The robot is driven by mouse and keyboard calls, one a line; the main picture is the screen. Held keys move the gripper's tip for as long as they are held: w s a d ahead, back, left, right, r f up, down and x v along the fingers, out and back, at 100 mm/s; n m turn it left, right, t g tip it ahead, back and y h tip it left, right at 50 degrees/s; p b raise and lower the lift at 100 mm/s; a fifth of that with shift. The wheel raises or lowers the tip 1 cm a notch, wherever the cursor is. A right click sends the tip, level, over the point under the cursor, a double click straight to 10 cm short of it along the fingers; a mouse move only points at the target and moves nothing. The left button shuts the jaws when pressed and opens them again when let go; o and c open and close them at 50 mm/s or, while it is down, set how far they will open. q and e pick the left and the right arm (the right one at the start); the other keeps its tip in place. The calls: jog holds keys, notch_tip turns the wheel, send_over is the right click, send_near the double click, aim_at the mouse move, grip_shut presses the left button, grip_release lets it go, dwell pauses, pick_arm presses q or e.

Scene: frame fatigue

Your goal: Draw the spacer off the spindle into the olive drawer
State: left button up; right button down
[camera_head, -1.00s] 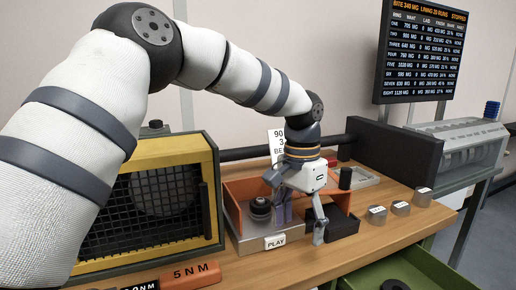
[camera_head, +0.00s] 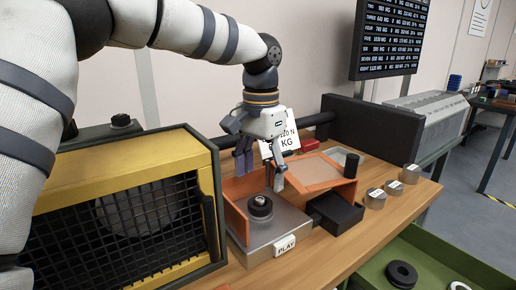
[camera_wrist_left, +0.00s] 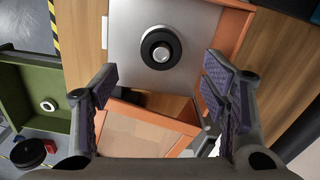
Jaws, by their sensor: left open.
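The spacer (camera_head: 260,205) is a black ring around the short spindle on a grey metal block in the head view. In the left wrist view the spacer (camera_wrist_left: 147,43) surrounds the pale spindle tip (camera_wrist_left: 162,52). My left gripper (camera_head: 261,172) is open and empty, with its fingers pointing down above and slightly behind the spindle. In the wrist view its fingertips (camera_wrist_left: 160,86) are spread wide, apart from the spacer. The olive drawer (camera_head: 438,249) is open at the lower right, with a black ring (camera_head: 402,274) and part of a pale ring inside. My right gripper is not in view.
Orange panels (camera_head: 236,220) stand beside the metal block, close to the fingers. A black block (camera_head: 335,212) sits right of it. A yellow-framed mesh guard (camera_head: 120,160) stands left. Several small metal cylinders (camera_head: 375,198) line the bench's right side.

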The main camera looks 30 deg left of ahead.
aim_at(260, 199)
pick_arm(q)
notch_tip(260, 199, down, 6)
jog(key=shift+f, duration=0.25)
jog(key=shift+c, duration=0.4)
jog(key=c, duration=1.2)
jog(key=shift+r, duration=0.15)
jog(key=shift+c, duration=0.4)
